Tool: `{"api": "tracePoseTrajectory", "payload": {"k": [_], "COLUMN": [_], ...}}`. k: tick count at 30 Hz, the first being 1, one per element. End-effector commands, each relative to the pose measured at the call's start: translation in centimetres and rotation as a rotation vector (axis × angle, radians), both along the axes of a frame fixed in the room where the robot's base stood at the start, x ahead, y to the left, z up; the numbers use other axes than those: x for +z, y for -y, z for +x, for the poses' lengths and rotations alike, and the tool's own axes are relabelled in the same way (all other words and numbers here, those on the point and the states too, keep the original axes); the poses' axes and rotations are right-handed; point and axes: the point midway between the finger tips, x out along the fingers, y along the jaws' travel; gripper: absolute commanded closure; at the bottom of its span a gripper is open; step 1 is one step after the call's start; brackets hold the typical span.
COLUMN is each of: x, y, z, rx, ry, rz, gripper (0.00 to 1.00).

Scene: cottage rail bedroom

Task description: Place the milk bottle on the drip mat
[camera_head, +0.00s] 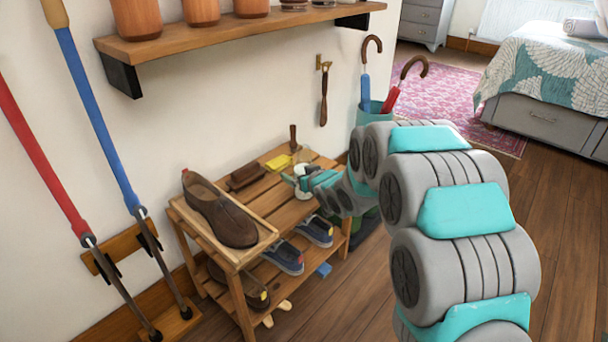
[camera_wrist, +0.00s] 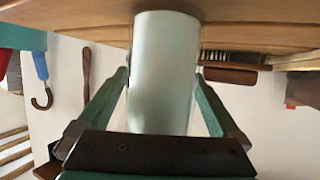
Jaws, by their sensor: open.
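The milk bottle is a pale, whitish cylinder (camera_wrist: 163,60) in the wrist view, standing on the wooden top. In the head view, a small white part of it (camera_head: 301,170) shows at the right end of the rack's top, mostly hidden by my gripper. My gripper (camera_wrist: 161,76) has one green finger on each side of the bottle. The jaws are open around it, and it also shows in the head view (camera_head: 304,181). I cannot single out a drip mat in either view.
The slatted shoe rack (camera_head: 271,213) carries a brown shoe (camera_head: 218,208) on a tray, brushes and a yellow item (camera_head: 278,162). Blue shoes (camera_head: 286,258) lie below. An umbrella stand (camera_head: 372,112) stands behind my arm. Open floor lies to the right.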

Motion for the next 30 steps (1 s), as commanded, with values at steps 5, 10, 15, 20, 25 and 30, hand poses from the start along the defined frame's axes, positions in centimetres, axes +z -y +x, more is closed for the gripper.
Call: {"api": "tracePoseTrajectory", "payload": {"k": [5,10,15,20,25,30], "x": [0.03,0.05,0.05,0.06,0.06,0.06], "y": [0.01,0.02,0.02,0.02,0.02,0.02], "z": [-0.03,-0.03,-0.03,-0.03,-0.03,-0.03], "rx": [0.0,0.0,0.0,0.0,0.0,0.0], "ry": [0.0,0.0,0.0,0.0,0.0,0.0], "rz": [0.0,-0.001,-0.001,-0.001,-0.001,-0.001], "gripper": [0.1,0.29,0.48,0.66,0.85,1.0]}}
